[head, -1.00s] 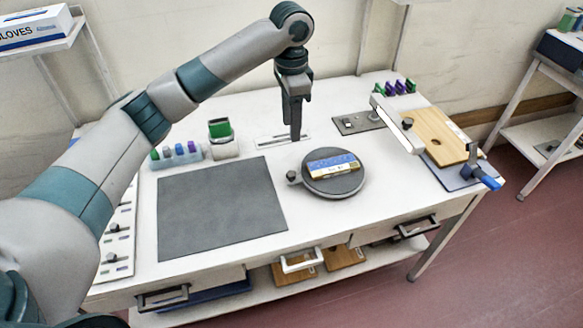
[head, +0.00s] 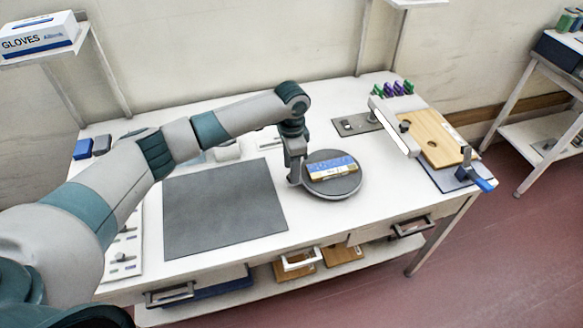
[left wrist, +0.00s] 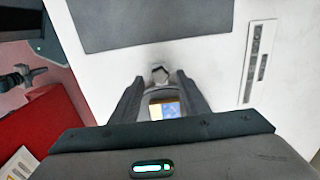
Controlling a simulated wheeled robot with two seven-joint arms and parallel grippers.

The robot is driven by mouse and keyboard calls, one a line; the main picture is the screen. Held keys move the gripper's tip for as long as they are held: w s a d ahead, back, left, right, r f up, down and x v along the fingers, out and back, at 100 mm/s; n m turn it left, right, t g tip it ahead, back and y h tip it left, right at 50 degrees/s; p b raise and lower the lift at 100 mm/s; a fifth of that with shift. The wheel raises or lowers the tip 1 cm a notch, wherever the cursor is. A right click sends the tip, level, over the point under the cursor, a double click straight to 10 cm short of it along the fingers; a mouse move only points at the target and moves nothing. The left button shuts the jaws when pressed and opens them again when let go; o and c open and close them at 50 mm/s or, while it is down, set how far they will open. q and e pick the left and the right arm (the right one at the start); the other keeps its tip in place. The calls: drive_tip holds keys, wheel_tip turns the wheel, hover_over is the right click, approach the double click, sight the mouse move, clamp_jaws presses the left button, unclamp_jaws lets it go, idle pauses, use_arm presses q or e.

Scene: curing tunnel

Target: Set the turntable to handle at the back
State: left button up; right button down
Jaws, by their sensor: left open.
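The turntable (head: 345,188) is a round dark grey disc on the white table, with a blue, white and yellow box (head: 331,166) lying on it. In the earlier head view its handle sticks out to the left; now my left gripper (head: 294,180) is down at that spot and mostly covers it. In the left wrist view the handle knob (left wrist: 160,73) shows near the tips of my left gripper (left wrist: 160,80), whose two fingers are apart. I cannot tell whether they touch it. Part of the box (left wrist: 168,109) shows between the fingers. My right gripper is not in view.
A dark grey mat (head: 222,208) lies left of the turntable. A wooden board (head: 432,138) and a blue-handled clamp (head: 473,172) are at the right. A flat grey plate (head: 357,124) lies behind. The table in front of the turntable is clear.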

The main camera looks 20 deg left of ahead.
use_arm(q)
drive_tip(key=shift+f, duration=0.9)
clamp_jaws()
drive_tip(key=shift+w+a, duration=0.1)
